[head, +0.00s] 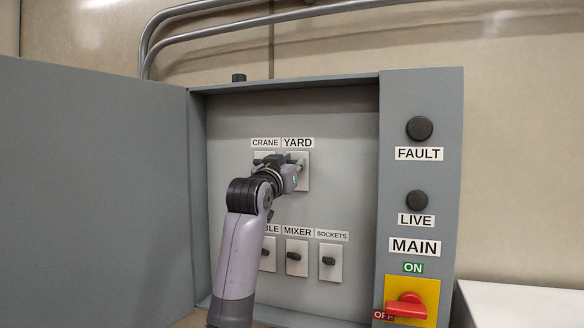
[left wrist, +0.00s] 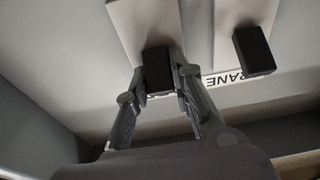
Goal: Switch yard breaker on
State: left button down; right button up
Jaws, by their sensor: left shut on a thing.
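The yard breaker (head: 304,181) is a pale plate under the YARD label in the open grey cabinet's upper row. My left gripper (head: 287,172) is in front of it and hides its lever in the head view. In the left wrist view my left gripper's fingers (left wrist: 160,92) are closed around the black lever (left wrist: 158,70) of the left plate. The crane breaker beside it shows its black lever (left wrist: 254,50) free in the left wrist view, and is mostly hidden by the gripper in the head view. My right gripper is out of view.
The lower row holds the mixer (head: 297,257) and sockets (head: 329,262) breakers and a partly hidden one. The open door (head: 95,190) stands at left. The red main switch (head: 405,306) lies near OFF. The FAULT (head: 419,128) and LIVE (head: 416,201) lamps look dark.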

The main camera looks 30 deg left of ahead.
pick_arm(q)
jog(key=c, duration=1.4)
grip_release()
jog(key=v, duration=1.2)
